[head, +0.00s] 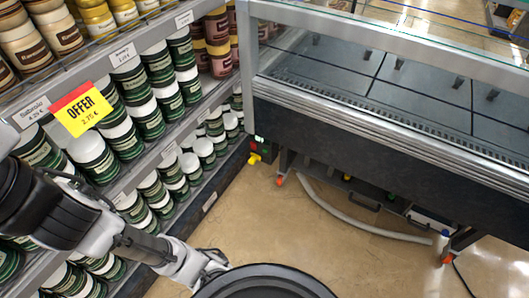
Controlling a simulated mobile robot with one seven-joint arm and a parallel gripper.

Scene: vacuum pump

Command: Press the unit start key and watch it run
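Low at the left end of the display counter there is a small dark box (259,146) with tiny green and red marks. A yellow part (254,159) sits just under it. I cannot tell whether one of these marks is the start key. Under the counter's right end is a small white and blue unit (430,219), partly hidden by the counter. My arm comes in from the left. My gripper (212,265) is low in the picture, over the floor and well apart from the box and the unit. Its fingers are too small and overlapped to read.
A pale hose (352,222) curves across the floor under the counter (380,120). Orange-tipped feet (280,181) support the counter. Shelves of jars (150,115) with an offer sign (80,109) line the left. Bare floor (270,220) lies between the shelves and counter.

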